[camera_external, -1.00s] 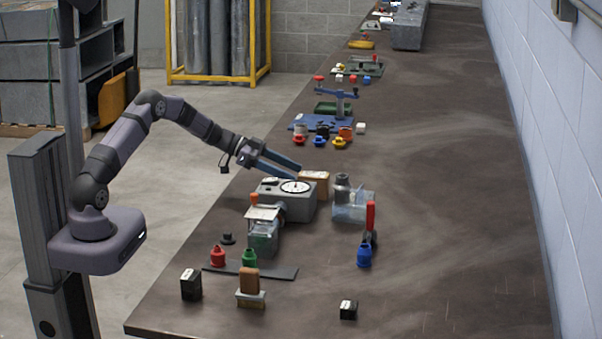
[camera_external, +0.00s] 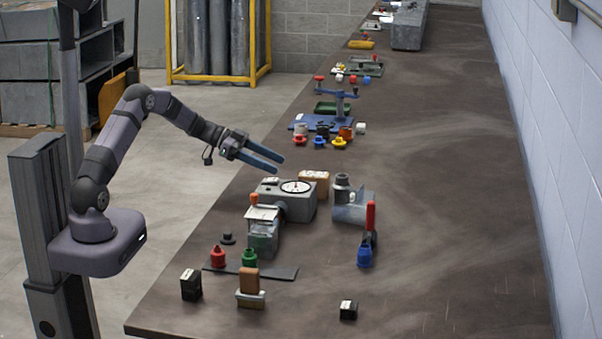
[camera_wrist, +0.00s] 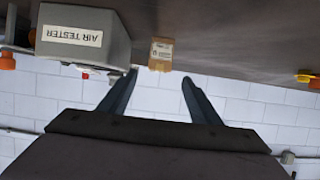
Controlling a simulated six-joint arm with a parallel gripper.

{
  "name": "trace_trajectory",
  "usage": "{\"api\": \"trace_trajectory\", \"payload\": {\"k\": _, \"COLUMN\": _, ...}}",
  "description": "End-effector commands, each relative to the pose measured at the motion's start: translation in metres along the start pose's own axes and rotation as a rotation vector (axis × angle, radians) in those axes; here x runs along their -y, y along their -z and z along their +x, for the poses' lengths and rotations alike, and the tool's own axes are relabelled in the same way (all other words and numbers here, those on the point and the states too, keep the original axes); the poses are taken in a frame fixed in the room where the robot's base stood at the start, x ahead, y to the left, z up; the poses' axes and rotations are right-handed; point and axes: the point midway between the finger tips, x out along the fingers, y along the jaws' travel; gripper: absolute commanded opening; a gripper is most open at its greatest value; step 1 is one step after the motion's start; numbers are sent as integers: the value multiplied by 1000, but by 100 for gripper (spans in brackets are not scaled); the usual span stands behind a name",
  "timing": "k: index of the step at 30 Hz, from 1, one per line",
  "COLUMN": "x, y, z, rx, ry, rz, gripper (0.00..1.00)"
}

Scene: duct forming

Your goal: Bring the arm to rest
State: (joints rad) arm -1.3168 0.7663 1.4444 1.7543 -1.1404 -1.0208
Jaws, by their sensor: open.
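My gripper (camera_external: 279,163) is open and empty, with its two blue fingers spread. It hangs in the air above the left edge of the bench, up and to the left of the grey air tester (camera_external: 287,205) with its round dial. In the wrist view my gripper (camera_wrist: 160,78) shows both fingers apart with nothing between them. The wrist view also shows the air tester (camera_wrist: 80,35) with its label upside down, and a small brown block (camera_wrist: 161,53) beyond the fingertips.
Around the tester stand a brown block (camera_external: 316,183), a metal duct piece (camera_external: 350,208), a red-handled tool (camera_external: 371,220) and a blue fitting (camera_external: 364,257). Red (camera_external: 218,257) and green (camera_external: 249,257) fittings sit nearer the front. The right side of the bench is clear.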

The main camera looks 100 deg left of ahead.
Motion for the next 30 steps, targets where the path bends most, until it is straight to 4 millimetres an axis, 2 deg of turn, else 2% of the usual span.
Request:
{"api": "trace_trajectory", "payload": {"k": 4, "x": -5, "y": 26, "z": 10, "rx": -9, "ry": 27, "rz": 20, "gripper": 58}}
{"api": "trace_trajectory", "payload": {"k": 8, "x": -18, "y": 78, "z": 31, "rx": -21, "ry": 99, "rz": 49, "gripper": 58}}
{"api": "trace_trajectory", "payload": {"k": 12, "x": -53, "y": 147, "z": 56, "rx": 0, "ry": 216, "rz": 70, "gripper": 58}}
{"api": "trace_trajectory", "payload": {"k": 15, "x": -91, "y": 181, "z": 65, "rx": 64, "ry": 294, "rz": 62, "gripper": 58}}
{"api": "trace_trajectory", "payload": {"k": 17, "x": -118, "y": 192, "z": 64, "rx": 121, "ry": 329, "rz": 49, "gripper": 58}}
{"api": "trace_trajectory", "payload": {"k": 20, "x": -171, "y": 198, "z": 54, "rx": 248, "ry": 361, "rz": 26, "gripper": 58}}
{"api": "trace_trajectory", "payload": {"k": 23, "x": -232, "y": 190, "z": 29, "rx": 408, "ry": 356, "rz": 3, "gripper": 58}}
{"api": "trace_trajectory", "payload": {"k": 27, "x": -311, "y": 165, "z": -18, "rx": 634, "ry": 300, "rz": -14, "gripper": 58}}
{"api": "trace_trajectory", "payload": {"k": 30, "x": -362, "y": 148, "z": -58, "rx": 783, "ry": 238, "rz": -16, "gripper": 58}}
